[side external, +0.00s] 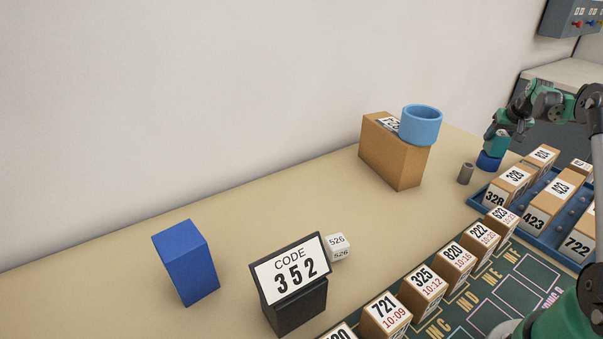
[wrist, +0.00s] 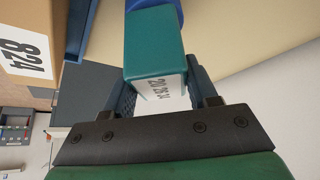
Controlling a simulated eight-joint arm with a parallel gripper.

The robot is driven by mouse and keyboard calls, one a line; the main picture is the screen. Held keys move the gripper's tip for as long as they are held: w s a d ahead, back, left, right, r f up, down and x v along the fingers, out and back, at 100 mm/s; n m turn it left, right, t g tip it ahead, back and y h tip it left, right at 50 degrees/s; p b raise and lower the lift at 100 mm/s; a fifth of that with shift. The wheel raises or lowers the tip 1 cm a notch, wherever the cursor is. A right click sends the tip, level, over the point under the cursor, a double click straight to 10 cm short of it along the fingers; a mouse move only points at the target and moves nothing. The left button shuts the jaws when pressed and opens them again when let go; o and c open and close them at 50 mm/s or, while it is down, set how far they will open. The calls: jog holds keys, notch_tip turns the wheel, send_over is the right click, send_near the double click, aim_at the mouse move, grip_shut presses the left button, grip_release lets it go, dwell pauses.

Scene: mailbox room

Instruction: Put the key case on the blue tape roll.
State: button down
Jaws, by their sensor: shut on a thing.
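My gripper (side external: 498,136) is at the right in the side view, beyond the brown box. In the wrist view its fingers (wrist: 160,82) are shut on a teal box-shaped case (wrist: 153,60) with a pale printed end, which I take as the key case. The case also shows as a small teal block (side external: 495,144) in the side view. Directly below it stands a dark blue round thing (side external: 489,161), likely the blue tape roll, and its edge shows past the case in the wrist view (wrist: 150,3). I cannot tell whether the case touches it.
A light blue open cylinder (side external: 421,126) sits on the brown box (side external: 391,158). A grey cylinder (side external: 465,173) stands near the roll. A blue tray (side external: 481,203) of numbered boxes is close at the right. A blue block (side external: 187,262) and code sign (side external: 291,281) stand farther left.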

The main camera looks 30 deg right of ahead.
jog(key=shift+f, duration=0.15)
jog(key=shift+c, duration=1.2)
grip_release()
jog(key=v, duration=1.2)
jog(key=w+a+r+n, duration=0.2)
jog(key=w+a, duration=0.2)
jog(key=a, duration=0.5)
jog(key=w+a+n+t+y, duration=0.1)
jog(key=w+a+n+t, duration=0.1)
jog(key=a, duration=1)
jog(key=s+a+f+n+y, duration=0.1)
jog(key=s+a+f+n, duration=0.1)
jog(key=a, duration=0.8)
jog(key=s+a+f+n+t+y, duration=0.1)
jog(key=s+a+f+n+y, duration=0.1)
jog(key=a, duration=0.7)
jog(key=s+f+n, duration=0.1)
jog(key=s, duration=0.1)
jog(key=shift+s+a, duration=0.3)
jog(key=shift+a, duration=0.1)
